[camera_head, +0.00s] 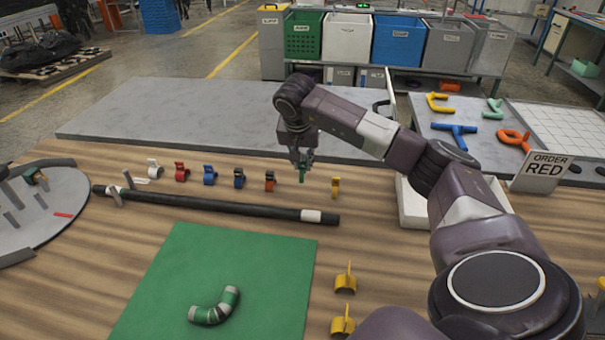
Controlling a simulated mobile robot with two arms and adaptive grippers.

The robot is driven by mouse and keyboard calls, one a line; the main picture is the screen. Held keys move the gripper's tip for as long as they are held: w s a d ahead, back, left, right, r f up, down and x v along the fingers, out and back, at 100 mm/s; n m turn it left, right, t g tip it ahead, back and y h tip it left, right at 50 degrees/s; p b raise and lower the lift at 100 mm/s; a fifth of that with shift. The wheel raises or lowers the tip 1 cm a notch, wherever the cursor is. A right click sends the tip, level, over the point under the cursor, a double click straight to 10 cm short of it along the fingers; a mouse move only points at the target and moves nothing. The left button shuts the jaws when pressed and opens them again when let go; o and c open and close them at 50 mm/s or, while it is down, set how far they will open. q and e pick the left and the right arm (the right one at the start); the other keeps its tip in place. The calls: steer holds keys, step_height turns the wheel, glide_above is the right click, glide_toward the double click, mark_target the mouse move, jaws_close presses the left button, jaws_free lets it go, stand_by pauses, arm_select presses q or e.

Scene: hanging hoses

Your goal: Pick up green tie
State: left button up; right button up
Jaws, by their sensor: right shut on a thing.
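My right gripper (302,160) points down above the far part of the wooden table, at the right part of a row of clips. It is shut on the green tie (302,175), a small green piece showing just below the fingertips. The fingers hide the upper part of the tie. I cannot tell whether the tie touches the table. My left gripper is not in view.
Several coloured clips, such as a red one (181,172), stand in a row on the table. A black hose (230,207) lies before them. A green mat (165,275) holds a curved hose piece (215,308). Yellow clips (345,280) stand right of the mat.

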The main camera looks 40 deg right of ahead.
step_height(320, 180, up, 15)
stand_by(0.3)
steer(key=shift+r, duration=0.1)
steer(key=shift+o, duration=1.2)
jaws_close()
